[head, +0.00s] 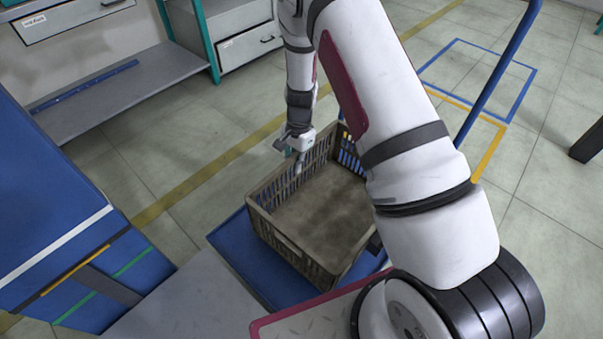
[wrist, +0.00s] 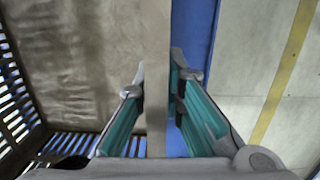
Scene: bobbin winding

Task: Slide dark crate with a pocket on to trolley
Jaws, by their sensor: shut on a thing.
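The dark crate (head: 282,243) is a brown-grey, open-topped box with slatted walls, and it looks empty inside. It sits on the blue deck of the trolley (head: 229,247), with deck showing along its left and front sides. My gripper (head: 299,167) is at the crate's far-left wall. In the wrist view my gripper (wrist: 160,75) has one finger on each side of the crate's wall rim (wrist: 157,115), shut on it. The trolley deck (wrist: 190,40) shows just outside that wall. A small dark patch is at the crate's right side; I cannot tell whether it is the pocket.
A blue trolley handle (head: 497,75) rises behind my arm. A grey surface (head: 185,298) and a blue cabinet (head: 50,215) are at the left front. A grey shelf unit (head: 125,80) stands at the far left. Tiled floor with yellow lines is clear beyond the trolley.

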